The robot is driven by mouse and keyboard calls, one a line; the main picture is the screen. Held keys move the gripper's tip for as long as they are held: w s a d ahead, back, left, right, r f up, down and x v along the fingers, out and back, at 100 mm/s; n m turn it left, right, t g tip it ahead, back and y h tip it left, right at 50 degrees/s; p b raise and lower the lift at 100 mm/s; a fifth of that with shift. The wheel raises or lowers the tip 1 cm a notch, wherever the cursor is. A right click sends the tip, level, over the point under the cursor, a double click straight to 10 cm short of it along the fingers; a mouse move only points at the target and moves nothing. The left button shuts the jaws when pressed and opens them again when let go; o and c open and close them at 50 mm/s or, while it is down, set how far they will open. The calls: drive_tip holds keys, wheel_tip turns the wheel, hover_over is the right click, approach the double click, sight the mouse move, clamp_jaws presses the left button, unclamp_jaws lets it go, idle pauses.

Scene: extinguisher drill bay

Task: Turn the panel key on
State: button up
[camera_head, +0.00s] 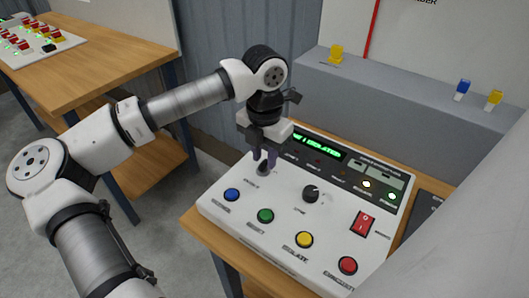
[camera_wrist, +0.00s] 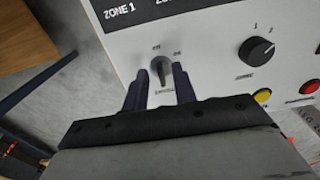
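The panel (camera_head: 335,222) is a white sloped console on a wooden table, with a dark display strip along its back. The panel key (camera_head: 263,169) is a small dark key switch at its left, above the blue button. In the wrist view the key (camera_wrist: 160,68) stands nearly upright, its top leaning slightly left between two small labels too blurred to read surely. My gripper (camera_head: 264,158) is over the key, pointing down. In the wrist view my gripper's fingers (camera_wrist: 159,88) are apart, one on each side of the key, with gaps visible. Contact cannot be told.
A dark rotary knob (camera_head: 311,194) sits right of the key. Blue (camera_head: 232,194), green (camera_head: 265,216), yellow (camera_head: 304,240) and red (camera_head: 348,265) buttons line the front. A red rocker switch (camera_head: 363,222) is at the right. The display (camera_head: 318,144) glows green.

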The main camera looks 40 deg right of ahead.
drive_tip(key=shift+f, duration=0.3)
clamp_jaws()
drive_tip(key=shift+f+m+b, duration=0.1)
drive_tip(key=shift+m+b, duration=0.3)
drive_tip(key=shift+b, duration=0.45)
drive_tip(key=m+b, duration=0.3)
drive_tip(key=m, duration=0.2)
drive_tip(key=shift+s+m+b, duration=0.2)
drive_tip(key=shift+m+b, duration=0.1)
drive_tip(key=shift+b, duration=0.1)
drive_tip(key=m+b, duration=0.2)
drive_tip(key=m, duration=0.3)
drive_tip(key=shift+s, duration=0.1)
drive_tip(key=shift+m, duration=0.4)
